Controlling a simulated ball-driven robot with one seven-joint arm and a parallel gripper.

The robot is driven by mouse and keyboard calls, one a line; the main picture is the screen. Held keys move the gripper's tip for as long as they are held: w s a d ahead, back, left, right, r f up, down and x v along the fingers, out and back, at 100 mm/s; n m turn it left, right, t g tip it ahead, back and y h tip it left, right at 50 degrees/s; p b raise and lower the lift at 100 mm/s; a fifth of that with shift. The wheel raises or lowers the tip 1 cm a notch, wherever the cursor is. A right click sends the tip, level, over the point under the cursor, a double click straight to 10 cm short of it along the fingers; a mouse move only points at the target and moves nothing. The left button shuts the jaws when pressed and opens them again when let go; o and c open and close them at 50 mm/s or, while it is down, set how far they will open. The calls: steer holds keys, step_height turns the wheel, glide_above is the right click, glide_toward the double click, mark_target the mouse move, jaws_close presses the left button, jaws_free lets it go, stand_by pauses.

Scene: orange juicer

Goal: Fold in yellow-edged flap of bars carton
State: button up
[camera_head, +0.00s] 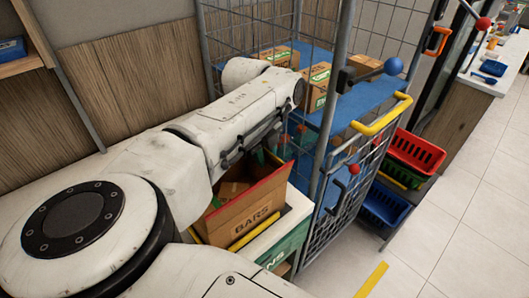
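The brown bars carton (232,222) stands open-topped in the lower middle, with "BARS" printed on its near face. A red edge (258,189) runs along the top of that face. A yellow strip (255,231) runs along the bottom of that face; I cannot tell for sure whether it is the edge of a flap hanging outward. Brown contents show inside the carton. My white arm crosses above the carton's left and back sides and hides part of them. My gripper's fingertips cannot be made out; they are hidden behind the arm.
The carton sits on a white-topped green box (288,245). A wire cage trolley (345,190) stands just right, with cartons (318,84) on its blue shelf (378,93). Red (415,152) and blue (383,204) baskets stand beyond.

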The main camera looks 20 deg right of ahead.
steer(key=shift+c, duration=0.2)
jaws_close()
steer(key=shift+a+f, duration=0.1)
steer(key=h+b, duration=0.2)
steer(key=a+f+t+h+b, duration=0.1)
steer(key=h+b, duration=0.2)
steer(key=a+t+h+b, duration=0.1)
steer(key=h+b, duration=0.1)
steer(key=b, duration=0.1)
steer(key=shift+s+f, duration=0.15)
steer(key=shift+s, duration=0.2)
steer(key=shift+t+h, duration=0.3)
steer(key=shift+h, duration=0.1)
steer(key=shift+o, duration=0.2)
jaws_free()
